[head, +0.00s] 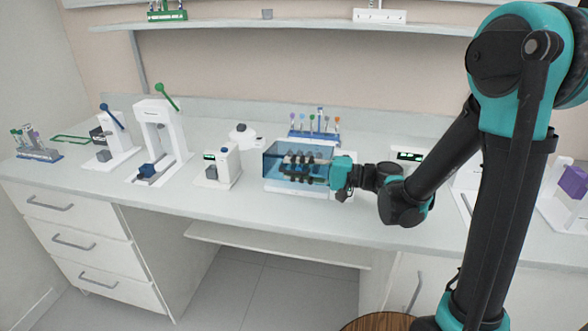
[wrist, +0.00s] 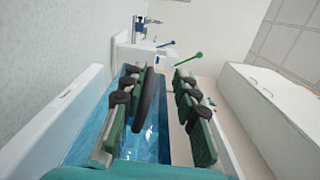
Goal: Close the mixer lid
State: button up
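The mixer has a see-through blue lid (head: 270,163) on a white base (head: 285,187), near the middle of the counter. In the wrist view the blue lid (wrist: 150,148) shows behind and between my fingers. My gripper (head: 303,168) points left across the lid, its green and black fingers spread apart. In the wrist view my gripper (wrist: 165,90) is open, with a dark rounded piece (wrist: 148,98) beside the left finger; I cannot tell whether it belongs to the lid. My gripper hides part of the mixer, and the lid's exact angle is unclear.
A small white device (head: 218,168) stands just left of the mixer, with a white round-topped unit (head: 243,136) behind it. A tube rack (head: 315,132) stands behind the mixer. A press with a green lever (head: 160,130) is farther left. The counter's front strip is clear.

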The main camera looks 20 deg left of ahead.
jog(key=d, duration=1.2)
jog(key=shift+w, duration=0.35)
